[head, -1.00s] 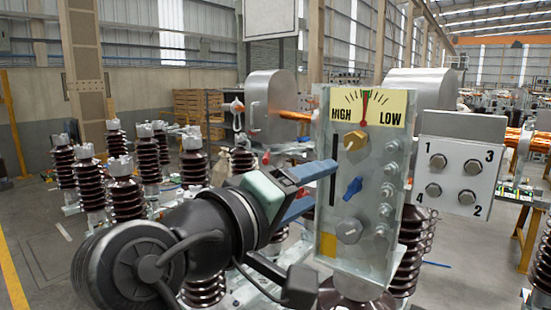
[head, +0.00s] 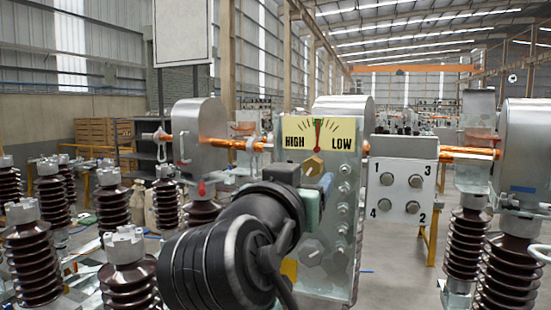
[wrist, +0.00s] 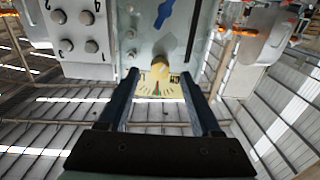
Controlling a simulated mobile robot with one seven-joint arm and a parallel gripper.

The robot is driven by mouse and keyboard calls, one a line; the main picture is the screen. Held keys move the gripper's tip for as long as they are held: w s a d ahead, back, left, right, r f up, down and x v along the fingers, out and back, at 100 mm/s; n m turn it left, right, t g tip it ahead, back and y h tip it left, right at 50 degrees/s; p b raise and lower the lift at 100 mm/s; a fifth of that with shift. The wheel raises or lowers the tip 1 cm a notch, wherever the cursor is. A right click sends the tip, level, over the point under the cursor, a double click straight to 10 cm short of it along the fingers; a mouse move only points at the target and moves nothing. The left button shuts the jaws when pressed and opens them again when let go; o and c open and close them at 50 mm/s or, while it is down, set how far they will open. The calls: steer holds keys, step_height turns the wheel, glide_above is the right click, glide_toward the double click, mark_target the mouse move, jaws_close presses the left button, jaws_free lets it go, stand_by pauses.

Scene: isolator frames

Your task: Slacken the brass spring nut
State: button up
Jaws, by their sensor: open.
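The brass spring nut (head: 313,166) sits on the front of the grey panel (head: 340,262), just below the HIGH/LOW gauge (head: 318,134). The gauge needle stands near the middle. In the wrist view, which is upside down, the brass nut (wrist: 160,70) shows between the two fingertips of my gripper (wrist: 159,76). The fingers are apart, one on each side of the nut in the picture; I cannot tell how far they are from it in depth. In the head view my arm hides most of my gripper and the panel's left part.
A blue knob (wrist: 166,15) and a grey knob (head: 312,251) are on the same panel, with a column of bolts (head: 342,209) on the right. A box with numbered bolts (head: 402,188) stands to the right. Brown ribbed insulators (head: 113,208) crowd the left.

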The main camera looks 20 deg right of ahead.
mark_target(311, 173)
steer(key=p+x, duration=0.1)
steer(key=x, duration=0.3)
steer(key=shift+w+d+r+p, duration=0.15)
steer(key=shift+w+d+p, duration=0.1)
steer(key=shift+p, duration=0.15)
steer(key=shift+w+d, duration=0.3)
steer(key=shift+w, duration=0.3)
steer(key=shift+c, duration=0.3)
jaws_close()
